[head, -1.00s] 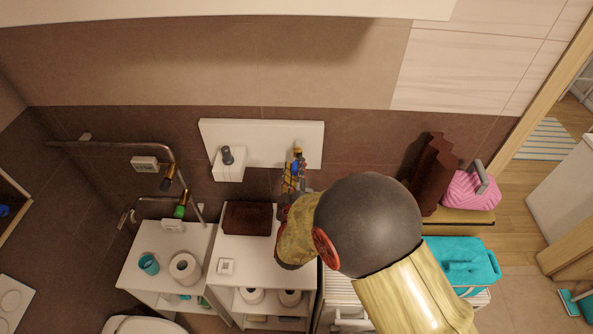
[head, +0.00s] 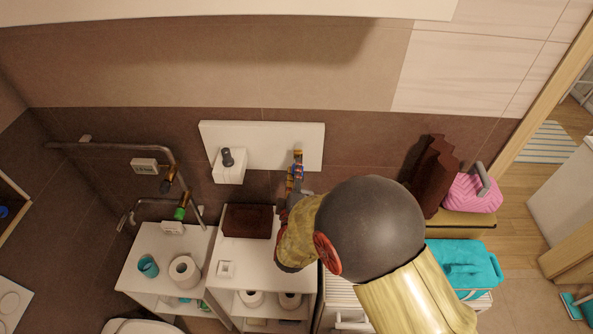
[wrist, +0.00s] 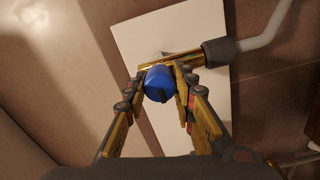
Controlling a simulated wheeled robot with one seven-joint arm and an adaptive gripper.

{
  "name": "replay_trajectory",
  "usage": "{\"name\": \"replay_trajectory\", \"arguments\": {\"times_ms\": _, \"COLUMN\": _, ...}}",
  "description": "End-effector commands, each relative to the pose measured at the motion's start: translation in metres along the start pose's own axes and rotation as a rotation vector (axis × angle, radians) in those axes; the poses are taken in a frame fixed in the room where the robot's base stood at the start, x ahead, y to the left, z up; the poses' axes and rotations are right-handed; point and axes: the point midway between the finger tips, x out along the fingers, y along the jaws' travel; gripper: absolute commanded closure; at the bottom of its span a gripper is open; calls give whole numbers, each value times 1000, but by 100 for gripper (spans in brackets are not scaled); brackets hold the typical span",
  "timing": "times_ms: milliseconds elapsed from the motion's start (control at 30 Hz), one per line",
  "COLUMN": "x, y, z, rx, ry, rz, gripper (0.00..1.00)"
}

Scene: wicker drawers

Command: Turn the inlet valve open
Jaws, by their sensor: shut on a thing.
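The inlet valve is a brass fitting (wrist: 186,60) with a round blue knob (wrist: 159,84), in front of a white wall panel. In the wrist view my gripper (wrist: 162,88) has one finger on each side of the blue knob and is shut on it. A dark slot or mark shows on the knob's face. In the head view the brass fitting (head: 298,154) shows at the panel's lower right, and my gripper (head: 296,178) reaches up to it from below. The knob is mostly hidden there by the fingers.
The white panel (head: 262,135) carries a white box (head: 229,167) at left. Bent pipes (head: 130,147) with a green-ended fitting (head: 182,206) run along the left wall. White shelves with a brown basket (head: 248,221) stand below. A teal box (head: 462,263) and pink container (head: 472,192) are at right.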

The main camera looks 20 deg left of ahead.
Motion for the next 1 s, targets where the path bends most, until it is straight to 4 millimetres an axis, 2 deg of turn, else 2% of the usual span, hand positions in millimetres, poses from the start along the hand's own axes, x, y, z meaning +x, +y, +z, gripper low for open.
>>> {"name": "replay_trajectory", "arguments": {"times_ms": 300, "x": 0, "y": -2, "z": 0, "rx": -3, "ry": 1, "rz": -3, "gripper": 100}}
{"name": "replay_trajectory", "arguments": {"times_ms": 333, "x": 0, "y": -2, "z": 0, "rx": -3, "ry": 1, "rz": -3, "gripper": 73}}
{"name": "replay_trajectory", "arguments": {"times_ms": 633, "x": 0, "y": -1, "z": 0, "rx": -2, "ry": 1, "rz": -1, "gripper": 56}}
{"name": "replay_trajectory", "arguments": {"times_ms": 1000, "x": -4, "y": 0, "z": 0, "rx": -1, "ry": 1, "rz": -1, "gripper": 55}}
